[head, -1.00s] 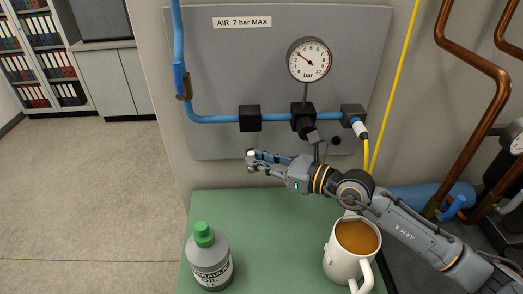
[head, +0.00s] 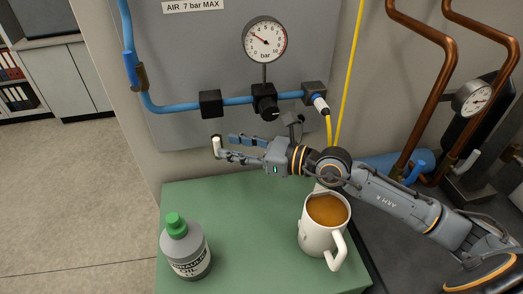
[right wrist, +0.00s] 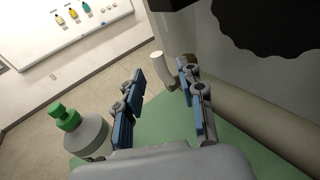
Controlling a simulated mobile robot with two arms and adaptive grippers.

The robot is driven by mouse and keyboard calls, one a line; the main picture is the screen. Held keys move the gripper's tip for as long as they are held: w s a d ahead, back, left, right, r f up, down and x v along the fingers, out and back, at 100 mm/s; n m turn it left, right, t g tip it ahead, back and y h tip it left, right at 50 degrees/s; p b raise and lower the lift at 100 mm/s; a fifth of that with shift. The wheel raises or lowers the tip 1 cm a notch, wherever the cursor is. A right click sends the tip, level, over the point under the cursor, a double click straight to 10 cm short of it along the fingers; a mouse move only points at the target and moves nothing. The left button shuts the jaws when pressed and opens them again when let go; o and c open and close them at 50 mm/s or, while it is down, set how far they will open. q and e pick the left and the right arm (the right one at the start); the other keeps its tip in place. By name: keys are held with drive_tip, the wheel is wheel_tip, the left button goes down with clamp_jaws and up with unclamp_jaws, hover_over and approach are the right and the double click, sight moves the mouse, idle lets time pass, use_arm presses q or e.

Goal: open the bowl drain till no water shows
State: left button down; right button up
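A short white cylinder on a grey bent stem (head: 216,144) stands just beyond the fingertips of my right gripper (head: 233,149), below the left black block (head: 210,103) on the blue air line. I cannot tell whether it is the drain. The right wrist view shows the white cylinder (right wrist: 161,61) ahead of the open gripper (right wrist: 160,83), close to the right finger. Contact is unclear, and nothing is held between the fingers. No bowl or water level can be made out below the block. My left gripper is out of view.
A pressure gauge (head: 265,41) is above the line. On the green top (head: 255,207) stand a grey oil bottle (head: 187,251) with a green cap and a full mug (head: 318,240), the mug below my right arm. A yellow hose (head: 350,72) and copper pipes (head: 406,20) are at right.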

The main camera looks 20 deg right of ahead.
drive_tip(key=v, duration=0.9)
drive_tip(key=shift+s, duration=0.25)
drive_tip(key=shift+d, duration=0.15)
idle(0.8)
